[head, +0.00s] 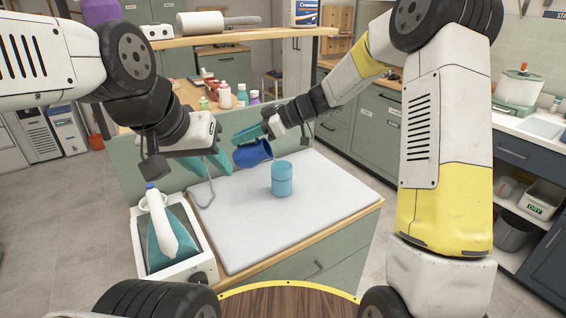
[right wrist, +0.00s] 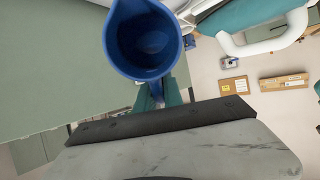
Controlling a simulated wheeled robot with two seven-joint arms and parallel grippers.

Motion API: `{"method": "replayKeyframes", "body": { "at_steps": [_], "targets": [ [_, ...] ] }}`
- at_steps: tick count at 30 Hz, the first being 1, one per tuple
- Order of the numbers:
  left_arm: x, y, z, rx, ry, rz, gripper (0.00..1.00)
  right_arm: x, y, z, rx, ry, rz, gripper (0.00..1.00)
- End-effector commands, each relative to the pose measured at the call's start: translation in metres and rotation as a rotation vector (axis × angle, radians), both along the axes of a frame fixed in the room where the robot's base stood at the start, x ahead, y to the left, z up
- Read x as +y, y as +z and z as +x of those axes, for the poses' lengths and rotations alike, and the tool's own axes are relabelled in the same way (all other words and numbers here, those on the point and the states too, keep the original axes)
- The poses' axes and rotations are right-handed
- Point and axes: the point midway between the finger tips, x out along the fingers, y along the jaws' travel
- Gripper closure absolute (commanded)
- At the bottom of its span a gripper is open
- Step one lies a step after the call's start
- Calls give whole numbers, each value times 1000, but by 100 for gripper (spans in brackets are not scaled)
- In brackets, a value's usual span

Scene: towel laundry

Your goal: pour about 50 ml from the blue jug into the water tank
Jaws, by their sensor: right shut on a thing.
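The blue jug (head: 253,153) is in my right gripper (head: 268,134), tilted with its mouth toward the lower left in the head view. The right wrist view looks into the jug's round mouth (right wrist: 143,40). A light-blue, translucent cylinder, apparently the water tank (head: 281,180), stands upright on the pale board, just right of and below the jug.
The pale board (head: 325,215) has free room right of the tank. A thin wire loop (head: 201,198) lies at the board's left edge. Several bottles (head: 225,96) stand behind.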

Motion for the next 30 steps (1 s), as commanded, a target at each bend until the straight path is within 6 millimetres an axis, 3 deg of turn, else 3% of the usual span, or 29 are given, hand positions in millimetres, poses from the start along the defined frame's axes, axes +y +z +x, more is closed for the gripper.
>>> {"method": "replayKeyframes", "body": {
  "at_steps": [30],
  "targets": [
    [0, 0, 0, 0, 0, 0, 64, -5, 6, 0, -3, -1, 68, 100]
  ]
}}
